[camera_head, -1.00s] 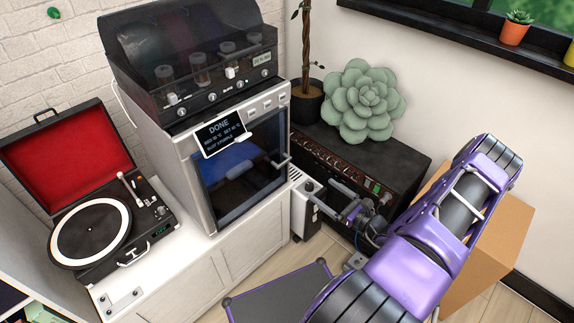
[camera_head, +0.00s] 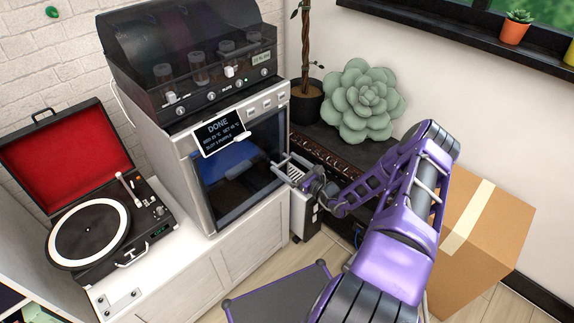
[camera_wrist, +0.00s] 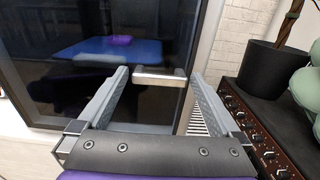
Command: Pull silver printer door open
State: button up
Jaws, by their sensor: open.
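The silver printer (camera_head: 196,170) stands on a white cabinet, and its dark glass door (camera_head: 236,178) looks shut. The door also fills much of the wrist view (camera_wrist: 70,45), with a blue bed behind the glass. A silver handle (camera_wrist: 160,75) sits at the right side of the door. My gripper (camera_head: 283,168) is at the door's right edge, close to the handle. In the wrist view my gripper (camera_wrist: 160,78) is open, with one finger on each side of the handle. The handle lies between the fingertips, and no grip on it shows.
A record player (camera_head: 100,225) stands on the white cabinet (camera_head: 225,262) to the left. A black amplifier (camera_head: 370,165) bearing a green succulent cushion (camera_head: 362,101) is right of the printer. A cardboard box (camera_head: 490,235) stands at the right. A plant pot (camera_wrist: 268,72) is near the wrist.

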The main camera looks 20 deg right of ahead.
jog(key=shift+w, duration=0.2)
jog(key=shift+c, duration=0.2)
grip_shut()
